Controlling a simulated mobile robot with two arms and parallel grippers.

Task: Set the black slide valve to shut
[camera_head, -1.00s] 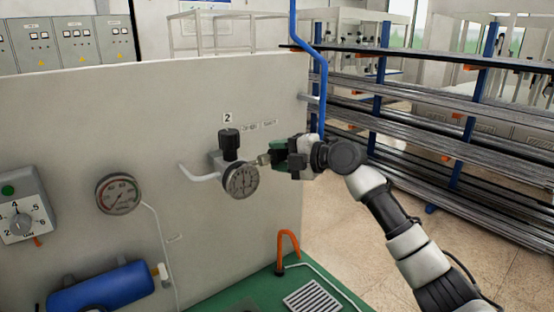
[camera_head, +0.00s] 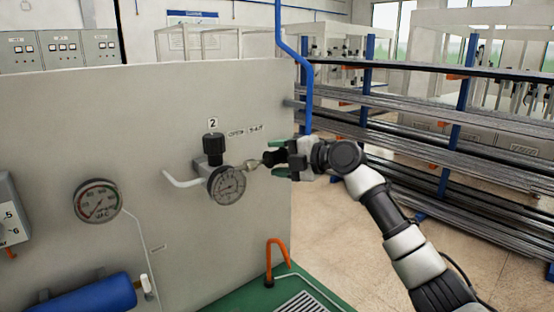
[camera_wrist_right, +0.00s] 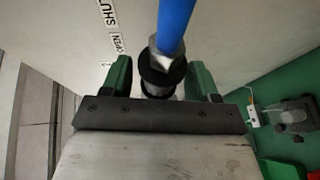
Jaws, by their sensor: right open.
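The black slide valve (camera_head: 273,158) sits on the line to the right of the dial gauge, by a metal fitting (camera_head: 253,164), below the OPEN and SHUT labels (camera_head: 246,131). My right gripper (camera_head: 287,157) is at the valve, reaching in from the right, and partly covers it. In the right wrist view its green fingers (camera_wrist_right: 160,82) are apart, one on each side of the black sleeve of the valve (camera_wrist_right: 158,78). They do not appear closed on it. Which label the sleeve stands at, I cannot tell. My left gripper is not in view.
A regulator with a black knob (camera_head: 213,149) and gauge (camera_head: 227,185) is left of the valve on the grey panel (camera_head: 110,130). A blue pipe (camera_head: 306,85) runs down behind my gripper. An orange hook-shaped pipe (camera_head: 275,255) stands on the green surface below.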

